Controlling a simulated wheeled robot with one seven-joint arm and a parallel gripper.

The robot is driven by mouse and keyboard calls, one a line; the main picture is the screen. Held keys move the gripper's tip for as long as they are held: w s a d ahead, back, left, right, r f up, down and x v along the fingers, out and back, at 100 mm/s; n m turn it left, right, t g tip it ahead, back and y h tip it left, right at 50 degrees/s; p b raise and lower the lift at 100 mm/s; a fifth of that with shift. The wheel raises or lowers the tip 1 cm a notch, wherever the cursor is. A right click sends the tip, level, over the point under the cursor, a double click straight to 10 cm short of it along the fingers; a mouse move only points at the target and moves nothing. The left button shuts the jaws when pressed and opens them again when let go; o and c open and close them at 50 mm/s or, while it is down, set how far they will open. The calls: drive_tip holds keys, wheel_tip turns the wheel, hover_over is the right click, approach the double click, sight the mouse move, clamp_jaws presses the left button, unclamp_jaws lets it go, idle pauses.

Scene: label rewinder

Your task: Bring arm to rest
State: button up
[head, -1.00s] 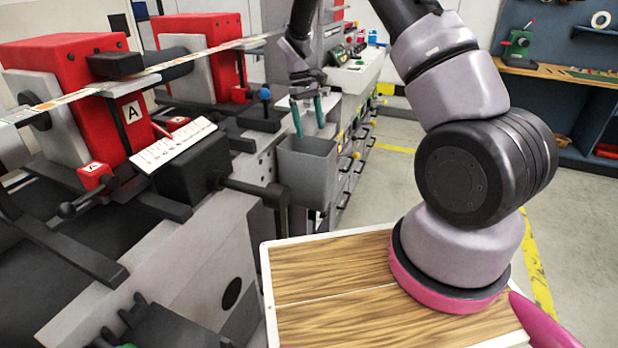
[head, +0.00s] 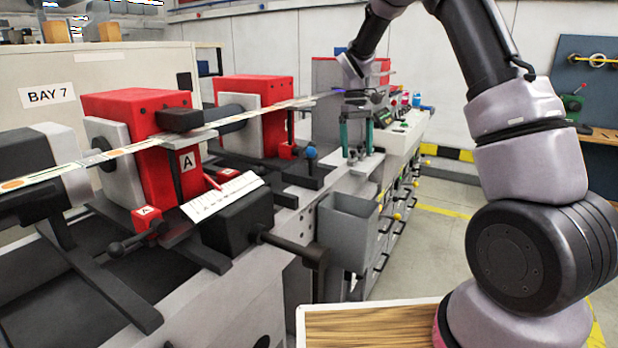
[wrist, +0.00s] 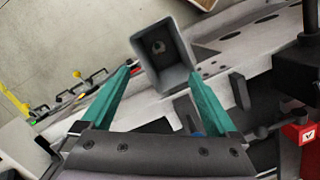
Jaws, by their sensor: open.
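My gripper (head: 356,156) hangs from the arm with its two teal fingers pointing down, apart and with nothing between them.
The label rewinder has red blocks (head: 165,180) marked A, a printed web (head: 130,150) running across, a white scale plate (head: 222,195) and a dark handle (head: 290,247) jutting out left of the bin. Open floor (head: 440,245) lies to the right.

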drive_tip(key=s+d+r+m+t+y, duration=0.1)
drive_tip(key=s+d+r+m+t, duration=0.1)
drive_tip(key=s+r, duration=0.55)
drive_tip(key=s+d+r+m+t+y, duration=0.1)
drive_tip(key=s+d+r+m+t, duration=0.15)
drive_tip(key=s+r, duration=0.55)
drive_tip(key=s+d+r+m+t, duration=0.1)
drive_tip(key=s+r+m+t, duration=0.1)
drive_tip(key=s, duration=0.5)
drive_tip(key=s+r+m+t, duration=0.2)
drive_tip(key=s, duration=0.5)
drive_tip(key=shift+s+d+m+y, duration=0.35)
drive_tip(key=shift+y, duration=0.05)
